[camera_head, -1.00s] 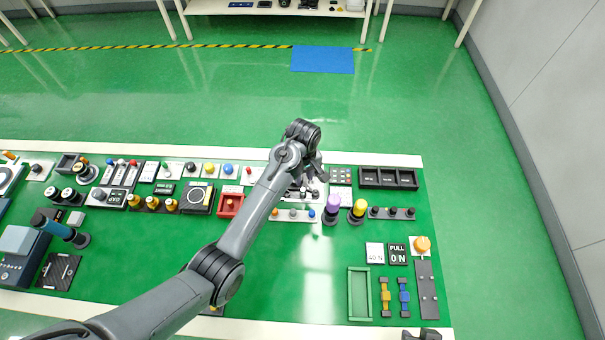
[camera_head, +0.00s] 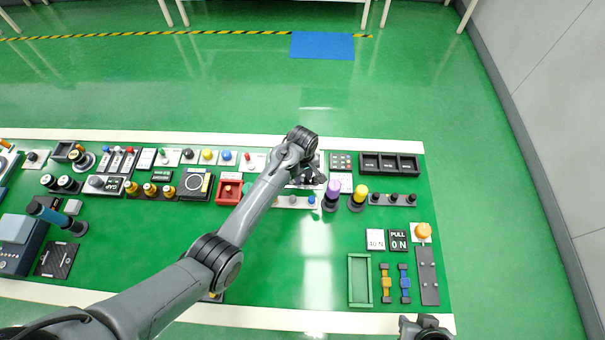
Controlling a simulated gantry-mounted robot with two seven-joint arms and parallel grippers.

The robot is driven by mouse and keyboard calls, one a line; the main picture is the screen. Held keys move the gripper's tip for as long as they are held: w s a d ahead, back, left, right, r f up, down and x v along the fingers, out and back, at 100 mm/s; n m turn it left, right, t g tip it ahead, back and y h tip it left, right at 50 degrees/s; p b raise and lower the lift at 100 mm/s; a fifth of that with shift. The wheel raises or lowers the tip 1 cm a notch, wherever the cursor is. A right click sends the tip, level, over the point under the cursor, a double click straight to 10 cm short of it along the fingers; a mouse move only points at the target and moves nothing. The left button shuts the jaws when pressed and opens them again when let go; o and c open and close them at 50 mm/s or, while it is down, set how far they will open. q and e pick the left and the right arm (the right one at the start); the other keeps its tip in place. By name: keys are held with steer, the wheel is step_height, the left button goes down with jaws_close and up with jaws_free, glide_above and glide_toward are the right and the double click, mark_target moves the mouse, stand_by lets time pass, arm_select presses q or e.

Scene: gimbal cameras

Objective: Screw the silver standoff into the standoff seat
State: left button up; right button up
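My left arm reaches across the table from the lower left. Its gripper (camera_head: 316,178) is low over the back middle part of the table, just left of and behind a purple-topped cylinder (camera_head: 333,189). The fingers are small, dark and partly hidden by the wrist, so I cannot tell if they are open or hold anything. I cannot pick out the silver standoff or its seat; small parts under the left gripper are mostly covered. A dark end part of my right arm shows at the bottom edge, and its fingers cannot be made out.
A yellow-topped cylinder (camera_head: 359,193) stands right of the purple one. A black three-compartment tray (camera_head: 390,157) lies at the back right. A green open tray (camera_head: 351,290) is at the front right. A red box (camera_head: 221,200) is left of my arm.

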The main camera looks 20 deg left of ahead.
arm_select(q)
steer(key=shift+c, duration=0.5)
jaws_close()
steer(key=shift+m+p, duration=1.2)
steer(key=shift+m, duration=1)
steer(key=shift+s+f+p, duration=0.1)
steer(key=shift+f+p, duration=0.05)
steer(key=shift+p, duration=0.35)
steer(key=shift+m, duration=0.3)
